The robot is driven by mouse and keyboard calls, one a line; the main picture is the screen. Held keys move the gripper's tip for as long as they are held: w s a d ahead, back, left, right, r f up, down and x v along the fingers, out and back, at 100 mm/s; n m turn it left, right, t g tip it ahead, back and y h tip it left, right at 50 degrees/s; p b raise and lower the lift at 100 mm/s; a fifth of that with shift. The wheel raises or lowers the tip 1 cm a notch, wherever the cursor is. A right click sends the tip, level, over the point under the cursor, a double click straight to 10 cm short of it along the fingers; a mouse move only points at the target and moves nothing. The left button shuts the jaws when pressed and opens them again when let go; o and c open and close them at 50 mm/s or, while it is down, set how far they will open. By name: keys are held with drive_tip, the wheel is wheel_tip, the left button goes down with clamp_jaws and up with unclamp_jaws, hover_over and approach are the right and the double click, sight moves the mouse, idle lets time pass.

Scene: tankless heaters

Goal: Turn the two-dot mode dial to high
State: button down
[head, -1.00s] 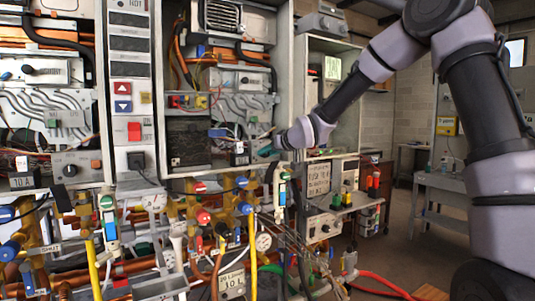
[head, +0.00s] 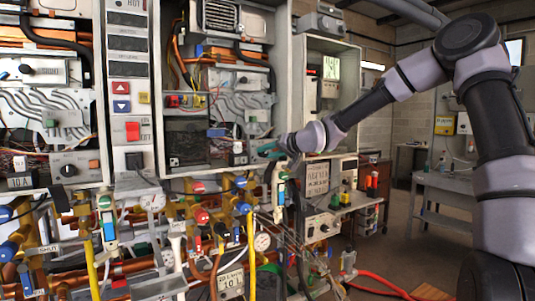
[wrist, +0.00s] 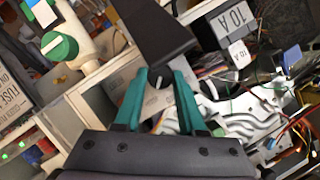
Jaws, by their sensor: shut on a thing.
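My gripper (wrist: 161,78) has two teal fingers, closed around a small dark dial (wrist: 158,82) with a pale pointer line, on a grey panel (wrist: 122,98) with printed lettering. The dial's dots and setting marks are too small or hidden to read. In the head view my gripper (head: 267,150) reaches in from the right to the lower right of the middle heater, and the fingers and wrist hide the dial there.
A black block (wrist: 157,38) stands close beyond the fingertips in the wrist view. A green knob (wrist: 59,47) on a white valve is at upper left. A "10 A" block (wrist: 236,18) and loose wires are at right. A similar dial (head: 68,170) sits on the left heater.

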drive_tip(key=shift+f, duration=0.1)
drive_tip(key=c, duration=0.5)
unclamp_jaws()
drive_tip(key=shift+d, duration=0.1)
drive_tip(key=shift+s+d+r, duration=0.2)
drive_tip(key=shift+d, duration=0.05)
drive_tip(key=v, duration=1)
drive_tip(key=shift+s, duration=0.1)
